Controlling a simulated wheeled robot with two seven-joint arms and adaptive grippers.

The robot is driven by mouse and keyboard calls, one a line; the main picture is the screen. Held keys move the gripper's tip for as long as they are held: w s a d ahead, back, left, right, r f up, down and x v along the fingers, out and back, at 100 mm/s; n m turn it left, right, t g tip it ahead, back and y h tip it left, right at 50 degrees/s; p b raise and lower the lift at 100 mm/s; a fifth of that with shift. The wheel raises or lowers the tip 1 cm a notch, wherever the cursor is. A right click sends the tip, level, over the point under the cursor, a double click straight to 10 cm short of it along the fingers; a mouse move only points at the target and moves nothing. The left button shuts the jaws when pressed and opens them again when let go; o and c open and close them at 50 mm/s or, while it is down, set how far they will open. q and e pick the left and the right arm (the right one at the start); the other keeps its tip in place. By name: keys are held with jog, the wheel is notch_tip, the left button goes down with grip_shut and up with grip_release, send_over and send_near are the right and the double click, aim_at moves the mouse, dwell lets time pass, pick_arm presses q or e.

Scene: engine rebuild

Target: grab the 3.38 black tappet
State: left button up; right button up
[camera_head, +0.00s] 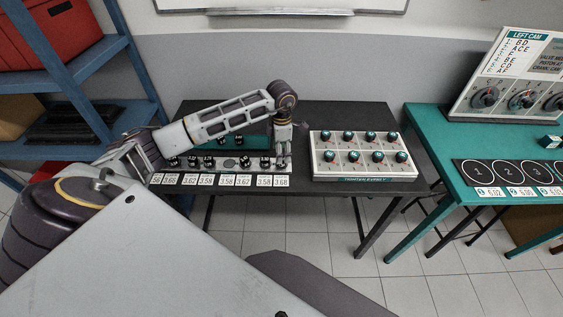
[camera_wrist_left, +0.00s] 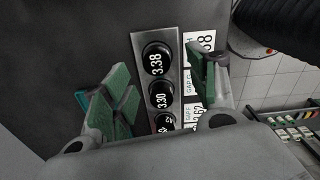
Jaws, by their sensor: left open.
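The black tappet marked 3.38 (camera_wrist_left: 156,62) sits at the end of a narrow grey tray (camera_wrist_left: 142,42) in the left wrist view. A tappet marked 3.30 (camera_wrist_left: 162,96) sits beside it, with a third partly seen below. My left gripper (camera_wrist_left: 163,82) is open above the tray, its green-padded fingers on either side of the row and apart from the 3.38 tappet, with nothing held. In the head view this gripper (camera_head: 282,157) hangs over the tray's right end and hides the tappet there. My right gripper is not in view.
Number cards (camera_head: 222,181) line the front of the tray on the black table (camera_head: 350,112). A white box (camera_head: 318,170) with several teal-and-black knobs stands to the right. Farther right is a teal table (camera_head: 432,125). A blue shelf (camera_head: 122,18) stands at left.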

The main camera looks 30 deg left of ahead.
pick_arm(q)
jog(key=shift+f, duration=0.15)
jog(key=shift+f+p, duration=0.35)
jog(key=shift+f, duration=0.25)
jog(key=shift+w+a+f+p, duration=0.15)
jog(key=shift+f+p, duration=0.3)
jog(key=shift+f, duration=1.4)
jog(key=shift+c, duration=0.4)
jog(key=c, duration=1.1)
jog(key=shift+o, duration=0.2)
jog(key=shift+r, duration=0.1)
notch_tip(320, 180, up, 8)
jog(key=shift+r+b, duration=0.25)
jog(key=shift+b, duration=0.65)
jog(key=shift+r, duration=0.7)
